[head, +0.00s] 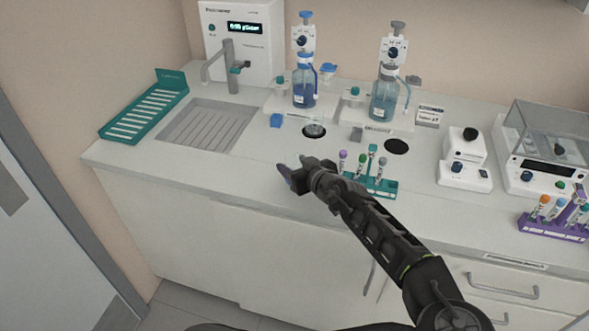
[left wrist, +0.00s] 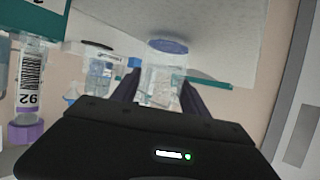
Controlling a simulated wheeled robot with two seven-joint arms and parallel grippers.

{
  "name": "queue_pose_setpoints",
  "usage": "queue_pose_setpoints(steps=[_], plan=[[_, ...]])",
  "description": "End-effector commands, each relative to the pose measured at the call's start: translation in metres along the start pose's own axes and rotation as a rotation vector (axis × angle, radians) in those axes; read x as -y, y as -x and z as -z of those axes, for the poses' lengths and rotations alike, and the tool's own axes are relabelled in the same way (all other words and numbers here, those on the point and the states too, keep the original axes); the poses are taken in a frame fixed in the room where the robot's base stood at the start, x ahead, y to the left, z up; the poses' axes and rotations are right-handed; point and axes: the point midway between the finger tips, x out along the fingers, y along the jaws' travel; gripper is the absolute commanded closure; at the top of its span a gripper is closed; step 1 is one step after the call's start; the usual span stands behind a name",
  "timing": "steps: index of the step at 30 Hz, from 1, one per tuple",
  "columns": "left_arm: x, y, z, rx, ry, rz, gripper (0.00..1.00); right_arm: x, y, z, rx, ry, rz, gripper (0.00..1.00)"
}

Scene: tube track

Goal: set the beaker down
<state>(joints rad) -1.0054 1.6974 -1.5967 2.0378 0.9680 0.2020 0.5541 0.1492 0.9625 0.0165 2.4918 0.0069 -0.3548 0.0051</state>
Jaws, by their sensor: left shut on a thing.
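My left gripper (head: 291,175) is over the front of the counter, left of the tube rack. In the left wrist view its two dark fingers (left wrist: 158,92) are shut on a clear glass beaker (left wrist: 162,68) with blue at its base. That view is upside down, and the beaker looks about upright. In the head view the gripper mostly hides the beaker. I cannot tell whether its base touches the counter. Another clear glass vessel (head: 315,128) stands on a dark round pad behind the gripper. A second dark round pad (head: 396,146) to the right is bare. My right gripper is not in view.
A teal rack (head: 380,186) with several capped tubes stands close right of my gripper. Two blue-liquid dispenser bottles (head: 304,88) (head: 384,100) and a small blue block (head: 276,120) are behind. The sink drainer (head: 205,127) lies left. The counter front (head: 225,175) is clear.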

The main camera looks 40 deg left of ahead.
Motion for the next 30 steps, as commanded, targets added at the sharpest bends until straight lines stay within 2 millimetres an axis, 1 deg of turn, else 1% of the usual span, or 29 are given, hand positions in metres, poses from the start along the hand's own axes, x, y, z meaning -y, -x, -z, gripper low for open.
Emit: queue_pose_setpoints(steps=[5, 12, 15, 20, 30], plan=[[-0.001, 0.009, 0.022, 0.0, 0.005, -0.003, 0.93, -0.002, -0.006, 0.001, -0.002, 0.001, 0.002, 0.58], [0.0, 0.027, 0.066, 0.0, 0.003, -0.002, 0.93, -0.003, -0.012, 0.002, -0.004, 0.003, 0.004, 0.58], [-0.001, 0.033, 0.079, 0.0, 0.002, -0.002, 0.93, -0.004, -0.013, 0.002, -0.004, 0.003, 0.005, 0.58], [0.0, 0.036, 0.087, -0.001, 0.001, -0.001, 0.93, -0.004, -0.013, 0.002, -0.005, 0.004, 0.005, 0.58], [0.0, 0.036, 0.087, -0.001, 0.0, 0.0, 0.93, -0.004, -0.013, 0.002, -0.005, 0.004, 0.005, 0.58]])
